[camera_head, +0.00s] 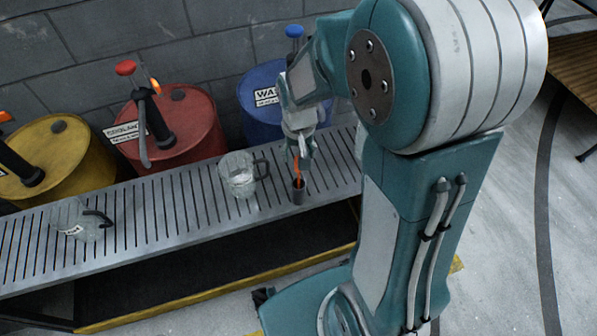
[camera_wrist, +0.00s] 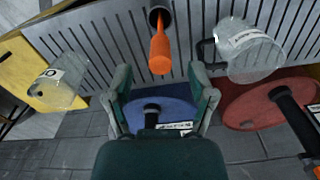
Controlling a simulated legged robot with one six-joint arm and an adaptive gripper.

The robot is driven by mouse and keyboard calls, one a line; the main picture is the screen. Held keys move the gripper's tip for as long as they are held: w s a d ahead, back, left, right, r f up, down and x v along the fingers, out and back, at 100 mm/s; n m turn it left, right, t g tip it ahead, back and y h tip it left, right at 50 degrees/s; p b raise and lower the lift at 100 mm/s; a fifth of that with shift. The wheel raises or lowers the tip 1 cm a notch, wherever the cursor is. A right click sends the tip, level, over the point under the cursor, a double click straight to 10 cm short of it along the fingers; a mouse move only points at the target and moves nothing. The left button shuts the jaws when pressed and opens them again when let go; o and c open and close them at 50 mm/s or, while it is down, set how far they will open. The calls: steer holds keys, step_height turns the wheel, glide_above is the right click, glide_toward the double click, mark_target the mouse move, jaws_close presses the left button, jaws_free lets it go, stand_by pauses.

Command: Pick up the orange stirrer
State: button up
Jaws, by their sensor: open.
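The orange stirrer (camera_head: 296,167) stands in a small dark cup (camera_head: 299,192) on the slatted metal bench. In the wrist view the stirrer (camera_wrist: 160,52) points out of the dark cup (camera_wrist: 158,14) toward my gripper, with its broad orange end nearest. My gripper (camera_head: 303,150) is just above and beside the stirrer in the head view. In the wrist view my gripper (camera_wrist: 161,78) is open, with its two fingers apart and the stirrer's end at or just beyond the gap between them. I cannot tell whether either finger touches it.
A clear jug (camera_head: 238,176) stands left of the cup on the slatted bench (camera_head: 180,215); another clear jug (camera_head: 78,222) is farther left. Yellow (camera_head: 70,160), red (camera_head: 190,125) and blue (camera_head: 262,85) drums with pumps stand behind, against the block wall.

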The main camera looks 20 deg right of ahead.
steer(key=shift+f, duration=1.45)
steer(key=c, duration=0.9)
